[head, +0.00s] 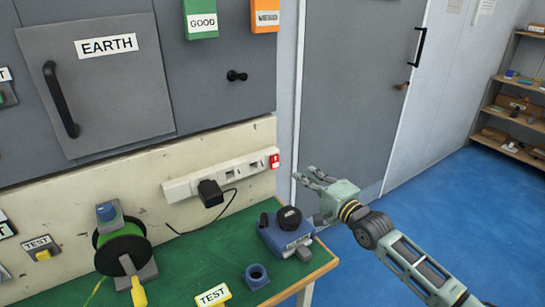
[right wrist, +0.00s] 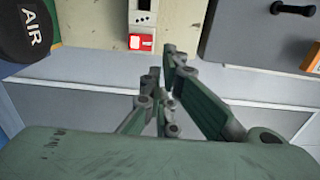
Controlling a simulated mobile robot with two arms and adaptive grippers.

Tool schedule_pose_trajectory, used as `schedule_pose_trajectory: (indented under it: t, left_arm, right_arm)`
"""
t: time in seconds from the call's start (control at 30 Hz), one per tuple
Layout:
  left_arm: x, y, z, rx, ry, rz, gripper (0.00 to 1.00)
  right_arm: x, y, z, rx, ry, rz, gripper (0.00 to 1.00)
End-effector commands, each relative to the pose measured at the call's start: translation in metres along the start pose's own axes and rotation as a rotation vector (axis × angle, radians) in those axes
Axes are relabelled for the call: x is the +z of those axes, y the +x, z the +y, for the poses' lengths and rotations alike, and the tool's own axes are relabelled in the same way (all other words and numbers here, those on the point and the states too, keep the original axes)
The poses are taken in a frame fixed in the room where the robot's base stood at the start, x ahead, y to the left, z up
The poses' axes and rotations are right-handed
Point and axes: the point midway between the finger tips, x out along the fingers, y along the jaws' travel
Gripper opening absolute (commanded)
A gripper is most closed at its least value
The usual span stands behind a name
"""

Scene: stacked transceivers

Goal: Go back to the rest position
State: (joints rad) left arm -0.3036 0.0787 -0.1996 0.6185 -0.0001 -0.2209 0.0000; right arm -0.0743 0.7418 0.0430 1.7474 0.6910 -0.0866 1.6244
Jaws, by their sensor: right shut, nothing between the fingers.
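My right gripper (head: 312,178) is in the head view, right of the green bench and in front of the grey door. Its pale green fingers point left toward the power strip's end and hold nothing. In the right wrist view, the fingers (right wrist: 165,90) are drawn together over a grey wall area, below the red switch in that picture. My left gripper is not in view.
The green bench (head: 215,258) carries a blue device with a black knob (head: 290,218), a blue ring (head: 257,275) and a cable reel (head: 121,250). A power strip with a red switch (head: 274,160) is on the wall. Blue floor (head: 440,205) is clear at right.

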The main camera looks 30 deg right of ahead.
Motion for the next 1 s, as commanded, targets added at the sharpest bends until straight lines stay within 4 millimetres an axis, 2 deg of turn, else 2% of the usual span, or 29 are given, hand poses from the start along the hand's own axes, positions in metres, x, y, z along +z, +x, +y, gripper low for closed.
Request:
schedule_pose_trajectory:
  t: [0.17, 0.27, 0.37, 0.43, 0.5, 0.57, 0.6, 0.7, 0.8, 1.0]
  left_arm:
    - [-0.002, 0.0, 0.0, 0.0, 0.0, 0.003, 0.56]
    - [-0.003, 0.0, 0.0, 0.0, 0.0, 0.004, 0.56]
    - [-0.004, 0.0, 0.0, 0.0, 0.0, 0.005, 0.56]
    - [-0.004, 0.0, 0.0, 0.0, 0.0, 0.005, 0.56]
    - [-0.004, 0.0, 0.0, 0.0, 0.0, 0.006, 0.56]
    - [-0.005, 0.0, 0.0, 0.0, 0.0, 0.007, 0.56]
    - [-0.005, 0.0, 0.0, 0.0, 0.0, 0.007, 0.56]
    - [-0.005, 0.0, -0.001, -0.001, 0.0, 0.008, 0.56]
    - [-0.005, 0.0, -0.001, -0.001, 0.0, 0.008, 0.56]
    - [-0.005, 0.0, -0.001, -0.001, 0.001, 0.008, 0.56]
  right_arm:
    - [0.001, 0.0, 0.002, 0.004, -0.003, -0.001, 0.0]
    - [0.014, -0.004, 0.016, 0.044, -0.043, -0.015, 0.0]
    - [0.045, -0.016, 0.05, 0.143, -0.156, -0.054, 0.0]
    - [0.076, -0.033, 0.084, 0.244, -0.282, -0.105, 0.0]
    - [0.111, -0.058, 0.118, 0.354, -0.436, -0.175, 0.0]
    - [0.138, -0.083, 0.144, 0.446, -0.579, -0.248, 0.0]
    - [0.156, -0.103, 0.159, 0.504, -0.676, -0.303, 0.0]
    - [0.188, -0.151, 0.185, 0.632, -0.897, -0.444, 0.0]
    - [0.207, -0.192, 0.198, 0.722, -1.059, -0.567, 0.0]
    - [0.226, -0.254, 0.206, 0.839, -1.257, -0.769, 0.0]
